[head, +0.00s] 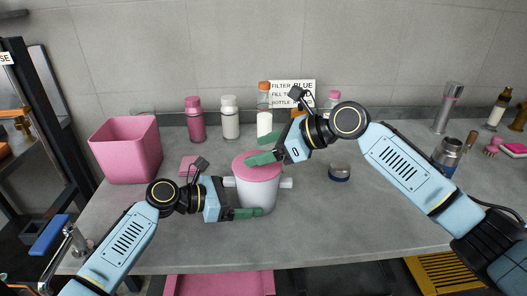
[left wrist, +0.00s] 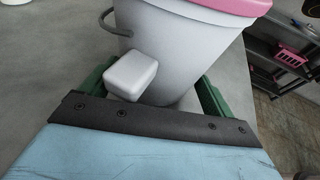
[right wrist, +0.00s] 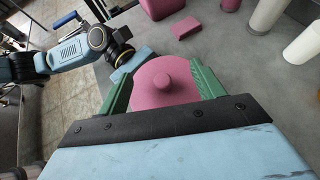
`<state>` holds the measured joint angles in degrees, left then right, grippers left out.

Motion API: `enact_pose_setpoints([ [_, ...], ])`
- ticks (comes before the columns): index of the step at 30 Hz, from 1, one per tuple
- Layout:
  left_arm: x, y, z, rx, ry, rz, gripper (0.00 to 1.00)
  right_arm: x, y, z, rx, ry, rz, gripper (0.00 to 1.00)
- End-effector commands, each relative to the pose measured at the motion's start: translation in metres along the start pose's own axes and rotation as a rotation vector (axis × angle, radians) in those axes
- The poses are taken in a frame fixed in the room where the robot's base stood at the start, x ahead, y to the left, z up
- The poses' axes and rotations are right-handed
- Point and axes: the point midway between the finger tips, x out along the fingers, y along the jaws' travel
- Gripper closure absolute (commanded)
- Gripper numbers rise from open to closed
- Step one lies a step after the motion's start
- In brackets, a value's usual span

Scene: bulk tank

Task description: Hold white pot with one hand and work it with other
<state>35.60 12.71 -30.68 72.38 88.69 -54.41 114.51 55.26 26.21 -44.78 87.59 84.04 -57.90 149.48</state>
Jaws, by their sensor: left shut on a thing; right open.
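The white pot (head: 257,195) stands upright on the grey counter, with a pink lid (head: 256,169) on top and a stub handle on each side. My left gripper (head: 250,213) is shut on the pot's lower body from the left; in the left wrist view its green fingers lie on both sides of the white pot wall (left wrist: 185,60). My right gripper (head: 268,147) is open above the lid. Whether the fingers touch the lid is unclear.
A pink bin (head: 126,150) stands at the left, with a pink block (head: 188,165) near the pot. Several bottles, including a pink one (head: 195,120) and a white one (head: 230,118), stand along the wall. A dark round item (head: 339,173) lies right of the pot. The front counter is clear.

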Motion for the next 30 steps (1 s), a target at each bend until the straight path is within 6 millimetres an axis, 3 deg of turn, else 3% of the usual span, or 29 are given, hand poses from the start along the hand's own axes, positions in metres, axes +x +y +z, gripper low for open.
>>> enact_pose_setpoints([
  [30,0.000,0.000,0.001,0.001,-0.002,0.000,0.24,-0.029,0.000,0.052,-0.001,-0.001,-0.001,0.33],
])
